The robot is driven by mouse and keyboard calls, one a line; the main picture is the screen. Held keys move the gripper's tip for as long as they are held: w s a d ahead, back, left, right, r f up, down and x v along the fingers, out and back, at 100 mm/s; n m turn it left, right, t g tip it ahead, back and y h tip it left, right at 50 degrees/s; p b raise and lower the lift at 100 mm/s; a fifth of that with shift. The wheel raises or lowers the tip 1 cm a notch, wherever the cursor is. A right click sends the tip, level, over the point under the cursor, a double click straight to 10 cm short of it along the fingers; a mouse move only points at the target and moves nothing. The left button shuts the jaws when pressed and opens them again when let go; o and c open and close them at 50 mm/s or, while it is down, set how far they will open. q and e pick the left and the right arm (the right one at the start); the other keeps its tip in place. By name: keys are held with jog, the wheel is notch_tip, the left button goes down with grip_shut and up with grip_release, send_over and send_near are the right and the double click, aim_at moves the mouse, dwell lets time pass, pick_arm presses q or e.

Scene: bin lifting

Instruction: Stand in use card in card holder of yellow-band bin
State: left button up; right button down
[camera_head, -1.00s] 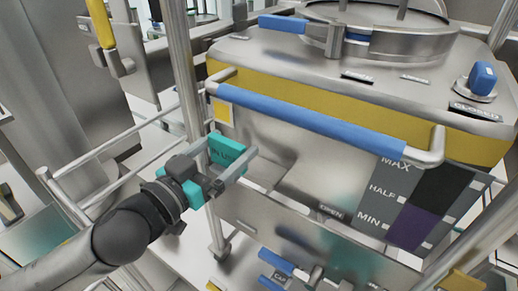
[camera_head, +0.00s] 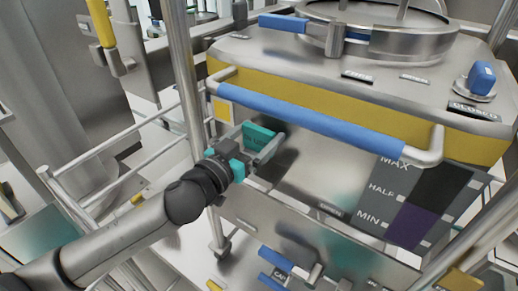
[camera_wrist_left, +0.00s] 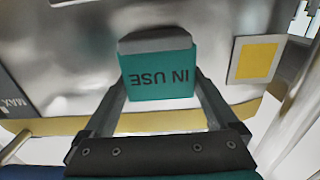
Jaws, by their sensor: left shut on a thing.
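The teal IN USE card (camera_head: 262,137) is held between the fingers of my left gripper (camera_head: 262,153), in front of the bin's steel face. In the left wrist view the card (camera_wrist_left: 160,77) shows its lettering upside down between the two fingers. A grey piece (camera_wrist_left: 155,41) meets the card's upper edge there; I cannot tell whether it is the card holder or part of the card. The yellow-band bin (camera_head: 330,102) fills the right of the head view, its blue handle bar (camera_head: 305,122) above the gripper. My right gripper is not in view.
A yellow square label (camera_head: 222,109) is on the bin's face, left of the card. A steel post (camera_head: 186,80) and rails (camera_head: 130,147) stand left of the bin. Blue-handled fittings (camera_head: 288,263) sit below it.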

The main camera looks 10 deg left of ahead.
aim_at(256, 149)
pick_arm(q)
notch_tip(256, 149, down, 3)
jog(key=shift+f+b, duration=0.1)
jog(key=shift+b, duration=0.4)
jog(key=shift+w+d+f, duration=0.1)
jog(key=shift+w+f, duration=0.1)
jog(key=shift+f, duration=0.1)
jog(key=shift+f, duration=0.15)
jog(key=o, duration=1)
jog(key=shift+o, duration=0.2)
